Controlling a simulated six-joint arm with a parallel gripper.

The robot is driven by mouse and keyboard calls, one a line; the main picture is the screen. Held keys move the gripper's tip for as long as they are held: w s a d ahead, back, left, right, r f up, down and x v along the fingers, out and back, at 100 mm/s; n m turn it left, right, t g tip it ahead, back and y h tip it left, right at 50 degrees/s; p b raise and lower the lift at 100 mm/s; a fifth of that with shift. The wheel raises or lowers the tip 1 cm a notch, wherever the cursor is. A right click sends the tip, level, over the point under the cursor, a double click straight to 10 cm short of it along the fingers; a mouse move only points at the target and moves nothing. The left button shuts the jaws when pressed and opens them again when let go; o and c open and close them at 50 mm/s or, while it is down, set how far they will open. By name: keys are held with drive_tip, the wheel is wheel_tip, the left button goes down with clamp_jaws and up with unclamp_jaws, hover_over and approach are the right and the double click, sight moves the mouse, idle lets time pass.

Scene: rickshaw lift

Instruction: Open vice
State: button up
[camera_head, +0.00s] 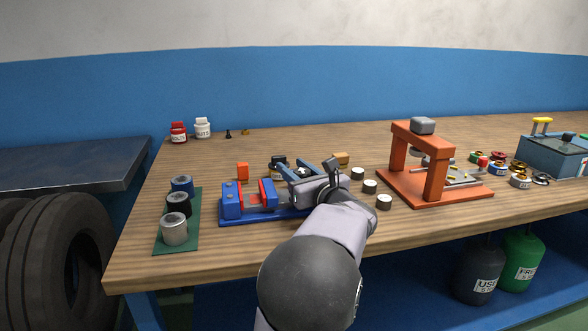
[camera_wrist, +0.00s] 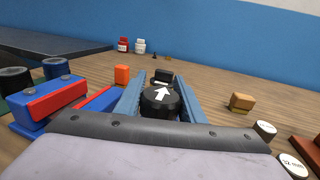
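The blue vice (camera_head: 232,203) with red jaw pads lies near the front left of the bench. Its two jaws stand apart with a gap between them, and its right end is hidden behind my arm. In the wrist view the vice (camera_wrist: 37,112) is at the left, partly cut off by my gripper's body. My gripper (camera_head: 288,166) is open, its two blue fingers apart, above and right of the jaws. In the wrist view my gripper (camera_wrist: 163,84) has a black round knob (camera_wrist: 158,102) with a white arrow between its fingers; I cannot tell whether they touch it.
An orange block (camera_head: 242,171) and a yellow-brown block (camera_head: 340,158) lie behind the vice. A green mat (camera_head: 191,240) with cylinders is at the left. Small round weights (camera_head: 370,187) and an orange press (camera_head: 435,180) stand to the right. The front edge left of my arm is clear.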

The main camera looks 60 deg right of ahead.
drive_tip(key=c, duration=0.5)
drive_tip(key=shift+o, duration=0.2)
